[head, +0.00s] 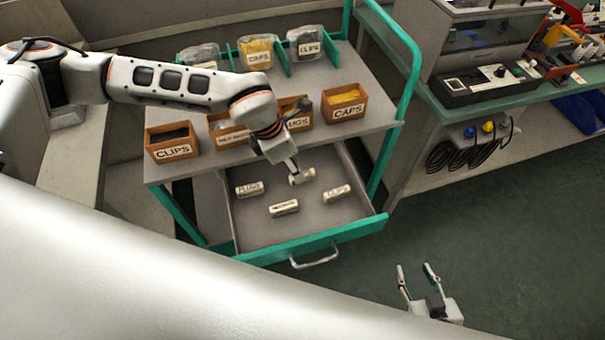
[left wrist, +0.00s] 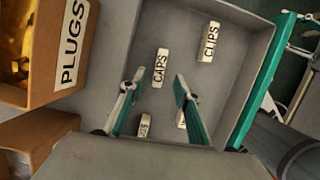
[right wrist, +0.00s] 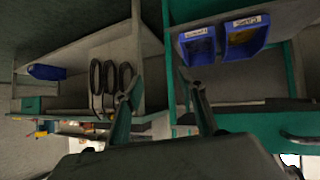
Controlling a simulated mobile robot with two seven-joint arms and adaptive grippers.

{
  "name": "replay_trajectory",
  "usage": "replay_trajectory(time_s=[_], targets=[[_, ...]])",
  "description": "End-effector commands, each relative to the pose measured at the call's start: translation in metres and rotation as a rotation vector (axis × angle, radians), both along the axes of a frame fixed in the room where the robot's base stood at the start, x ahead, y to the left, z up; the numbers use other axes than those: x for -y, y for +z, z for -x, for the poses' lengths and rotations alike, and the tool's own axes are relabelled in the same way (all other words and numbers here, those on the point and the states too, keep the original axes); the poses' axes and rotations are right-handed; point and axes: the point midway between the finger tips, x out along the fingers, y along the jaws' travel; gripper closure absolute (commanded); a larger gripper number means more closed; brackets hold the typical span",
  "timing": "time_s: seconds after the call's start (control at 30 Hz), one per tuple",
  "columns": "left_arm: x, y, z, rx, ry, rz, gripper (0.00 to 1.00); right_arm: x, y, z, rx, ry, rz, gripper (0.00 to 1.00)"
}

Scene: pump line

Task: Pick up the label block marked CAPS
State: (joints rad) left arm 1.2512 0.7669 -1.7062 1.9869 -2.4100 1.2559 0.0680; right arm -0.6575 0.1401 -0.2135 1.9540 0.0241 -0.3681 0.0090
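The CAPS label block (left wrist: 161,67) is a small white block lying on the grey floor of the open drawer (head: 262,232). In the head view the block (head: 303,177) is partly hidden by my left gripper (head: 293,172). In the left wrist view the gripper (left wrist: 158,82) is open and empty, with the block just beyond its fingertips and roughly between them. Other white blocks lie nearby: CLIPS (left wrist: 209,41), PLUGS (head: 249,189) and one with unclear lettering (head: 284,207). My right gripper (head: 418,268) is open and empty, away from the cart.
Wooden boxes marked CLIPS (head: 172,142), PLUGS (left wrist: 70,45) and CAPS (head: 344,104) stand on the cart top (head: 375,119) above the drawer. A bench (head: 420,170) with equipment is at right. Open floor lies in front.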

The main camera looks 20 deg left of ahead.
Motion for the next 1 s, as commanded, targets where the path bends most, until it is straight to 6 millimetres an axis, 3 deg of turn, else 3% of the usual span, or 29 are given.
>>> replay_trajectory(time_s=[0.3,0.6,0.73,1.0], targets=[[0.012,-0.039,-0.008,-0.001,0.000,0.000,0.68,0.000,0.012,-0.008,0.017,0.000,-0.002,0.60],[0.013,-0.043,-0.010,0.001,0.000,0.001,0.68,0.000,0.015,-0.010,0.026,-0.001,-0.003,0.60],[0.013,-0.043,-0.009,0.000,0.000,0.001,1.00,0.000,0.015,-0.010,0.025,-0.001,-0.003,0.60],[0.013,-0.042,-0.010,0.000,0.000,0.001,1.00,0.000,0.011,-0.008,0.019,-0.001,-0.001,0.60]])
